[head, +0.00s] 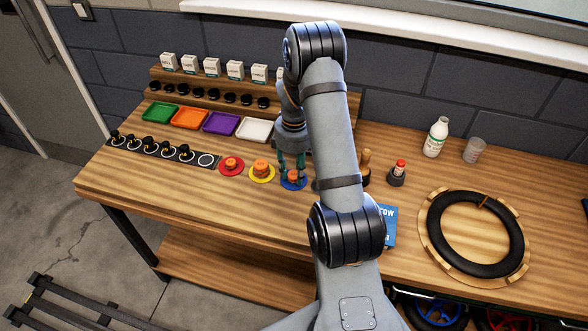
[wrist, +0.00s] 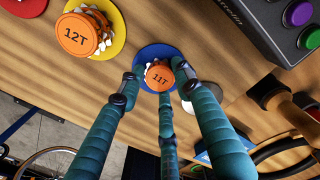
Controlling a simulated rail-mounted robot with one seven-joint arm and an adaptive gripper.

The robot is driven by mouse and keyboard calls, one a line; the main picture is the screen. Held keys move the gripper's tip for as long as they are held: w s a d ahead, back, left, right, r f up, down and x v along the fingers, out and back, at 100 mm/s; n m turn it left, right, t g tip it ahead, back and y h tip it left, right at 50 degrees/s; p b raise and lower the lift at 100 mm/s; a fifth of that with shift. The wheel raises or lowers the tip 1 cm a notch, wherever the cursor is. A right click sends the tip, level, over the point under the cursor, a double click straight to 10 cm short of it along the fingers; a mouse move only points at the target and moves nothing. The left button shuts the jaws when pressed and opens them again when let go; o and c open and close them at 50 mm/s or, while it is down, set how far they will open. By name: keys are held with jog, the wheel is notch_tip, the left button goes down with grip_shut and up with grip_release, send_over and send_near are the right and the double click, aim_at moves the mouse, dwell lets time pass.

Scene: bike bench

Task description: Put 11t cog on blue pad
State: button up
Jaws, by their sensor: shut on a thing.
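The 11T cog (wrist: 159,76), orange-topped with silvery teeth, is over the blue pad (wrist: 146,52) in the wrist view. My gripper (wrist: 161,84) points down with its teal fingers closed around the cog. In the head view the blue pad (head: 295,187) is the rightmost of three round pads, and my gripper (head: 293,176) is directly above it. The cog appears at or very near the pad's surface; whether it touches is hard to tell. The fingers hide part of the cog and pad.
A red pad (head: 231,174) holds another orange cog. Coloured trays (head: 190,119) stand behind. My arm hides part of the bench.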

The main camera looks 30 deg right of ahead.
aim_at(294, 174)
jog(key=shift+a, duration=0.1)
jog(key=shift+f, duration=0.15)
jog(key=o, duration=1)
jog(key=shift+o, duration=0.5)
jog(key=shift+w+r, duration=0.1)
jog(key=shift+r, duration=0.45)
notch_tip(294, 174, up, 11)
jog(key=b, duration=0.1)
jog(key=shift+r, duration=0.15)
